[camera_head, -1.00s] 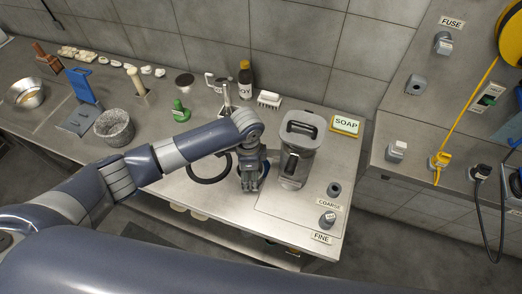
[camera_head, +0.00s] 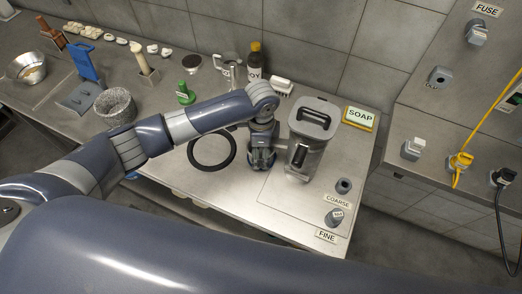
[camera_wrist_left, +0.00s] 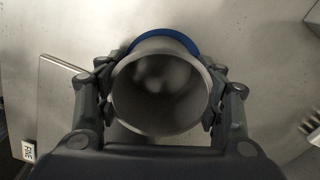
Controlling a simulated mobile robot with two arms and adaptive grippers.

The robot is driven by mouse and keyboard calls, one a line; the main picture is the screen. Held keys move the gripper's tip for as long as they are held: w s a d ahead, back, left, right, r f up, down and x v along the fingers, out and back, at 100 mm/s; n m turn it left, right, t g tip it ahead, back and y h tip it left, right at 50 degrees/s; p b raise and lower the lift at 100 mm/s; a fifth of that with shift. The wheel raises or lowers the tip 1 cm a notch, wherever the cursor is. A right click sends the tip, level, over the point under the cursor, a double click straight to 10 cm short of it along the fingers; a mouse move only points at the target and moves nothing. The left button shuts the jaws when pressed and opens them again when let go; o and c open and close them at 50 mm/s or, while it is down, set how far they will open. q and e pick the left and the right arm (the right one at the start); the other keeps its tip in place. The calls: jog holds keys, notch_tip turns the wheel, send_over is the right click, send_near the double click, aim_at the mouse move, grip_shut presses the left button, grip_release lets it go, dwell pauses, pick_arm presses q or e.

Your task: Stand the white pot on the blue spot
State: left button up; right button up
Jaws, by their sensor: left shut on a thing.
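My left gripper (camera_head: 262,160) is low over the counter, between a black ring and a grey lidded machine. In the left wrist view, my left gripper (camera_wrist_left: 160,100) is shut around an open, round, pale pot (camera_wrist_left: 160,95), one finger on each side. I look down into the pot, which appears empty. The blue spot (camera_wrist_left: 180,37) shows as a blue arc past the pot's far rim; the pot hides the rest. I cannot tell whether the pot's base touches the counter. In the head view the gripper and arm mostly hide the pot. My right gripper is not in view.
The lidded machine (camera_head: 311,140) stands close right of the gripper. The black ring (camera_head: 212,151) lies close left. A soap sign (camera_head: 359,118) stands at the back right.

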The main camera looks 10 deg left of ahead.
pick_arm(q)
jog(key=shift+w+d+f, duration=0.1)
jog(key=shift+w+f, duration=0.05)
jog(key=shift+w, duration=0.15)
jog(key=o, duration=1)
jog(key=shift+o, duration=0.2)
jog(key=shift+s, duration=0.15)
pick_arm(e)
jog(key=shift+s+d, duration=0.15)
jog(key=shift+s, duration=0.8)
pick_arm(q)
jog(key=shift+r, duration=0.5)
notch_tip(320, 180, up, 11)
jog(key=b, duration=0.2)
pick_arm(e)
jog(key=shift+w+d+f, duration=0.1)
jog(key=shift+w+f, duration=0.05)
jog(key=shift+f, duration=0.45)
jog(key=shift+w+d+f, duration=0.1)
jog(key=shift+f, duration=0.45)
pick_arm(q)
jog(key=shift+r, duration=0.1)
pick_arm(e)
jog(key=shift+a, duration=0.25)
